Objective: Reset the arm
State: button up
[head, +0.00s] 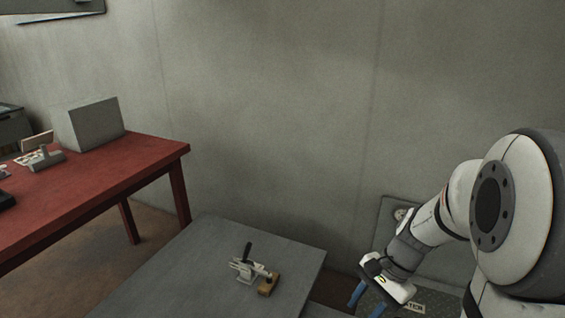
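My arm comes in from the right edge in the head view, white with dark joints. It reaches down and left to my gripper (368,296), which has blue fingers near the bottom edge. The fingers look apart, but their tips are partly cut off by the frame, so I cannot tell how wide they stand or whether anything is between them. The gripper is to the right of the grey table (205,260), beyond its right edge in the picture.
On the grey table are a small clamp-like device (247,268) with a black handle and a brown block (268,284). A red table (95,190) at left bears a grey box (93,124) and a grey device (45,158). A bare wall (270,110) stands behind.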

jog(key=s+r+n+t+h+p, duration=0.1)
jog(key=s+r+n+p, duration=0.1)
jog(key=r, duration=0.3)
jog(key=s+a+r+n+t+h+p, duration=0.1)
jog(key=s+r+n+h+p, duration=0.1)
jog(key=r+n, duration=0.3)
jog(key=s+a+r+n+t+h+p, duration=0.1)
jog(key=s+r+n+t+p, duration=0.1)
jog(key=r, duration=0.4)
jog(key=shift+s+a+r+n+h+p, duration=0.15)
jog(key=shift+s+r+n+h+p, duration=0.2)
jog(key=shift+s+n+p, duration=0.4)
jog(key=shift+w, duration=0.1)
